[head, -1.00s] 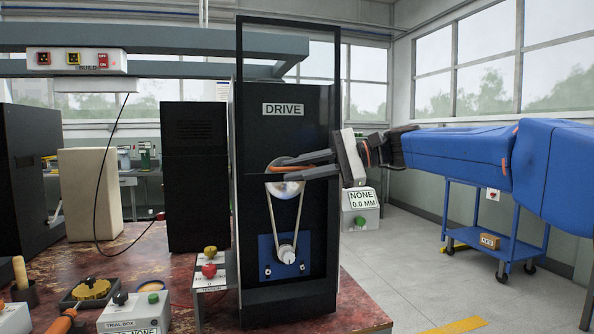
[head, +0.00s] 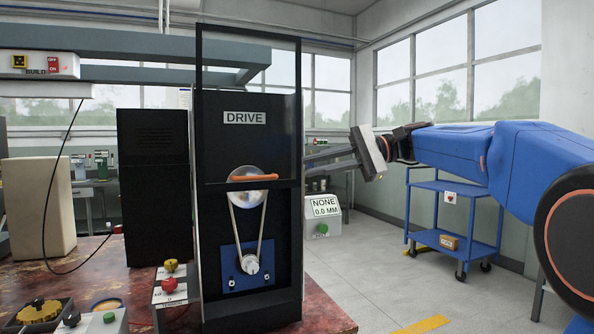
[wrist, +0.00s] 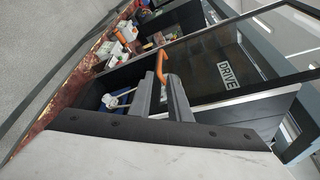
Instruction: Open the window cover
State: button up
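The black DRIVE cabinet (head: 247,300) stands at the table edge. Its dark-framed window cover (head: 299,70) is raised, standing well above the cabinet top. The cover's orange handle (head: 254,178) sits on its lower bar, level with the upper pulley. Below the bar, the belt and lower pulley (head: 249,264) are exposed. My gripper (head: 308,162) is right of the cabinet, apart from the handle, with its tips partly behind the cabinet edge. In the wrist view its fingers (wrist: 166,72) are slightly apart and empty, and the orange handle (wrist: 160,42) lies beyond them.
A tall black box (head: 153,185) and a beige block (head: 38,208) stand left of the cabinet. Red and yellow knobs (head: 170,280) are close at its left. A blue cart (head: 453,245) stands behind right. Open floor lies right of the table.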

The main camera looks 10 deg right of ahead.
jog(key=shift+v, duration=1.75)
jog(key=s+f+t+h, duration=0.1)
jog(key=s+f+h, duration=0.2)
jog(key=s+f, duration=0.5)
jog(key=s+f+t+h, duration=0.1)
jog(key=s+f+h, duration=0.35)
jog(key=f, duration=0.65)
jog(key=s+d+f+n+h, duration=0.2)
jog(key=s+d+f, duration=0.2)
jog(key=f, duration=0.4)
jog(key=s+d+f+n+t+h, duration=0.1)
jog(key=s+d+f+n+h, duration=0.1)
jog(key=s+f, duration=0.5)
jog(key=s+d+f+n+t+h, duration=0.1)
jog(key=s+d+f+h, duration=0.3)
jog(key=f, duration=0.5)
jog(key=shift+s+d+f+n, duration=0.35)
jog(key=shift+s+d+n, duration=0.55)
jog(key=shift+s+d, duration=0.35)
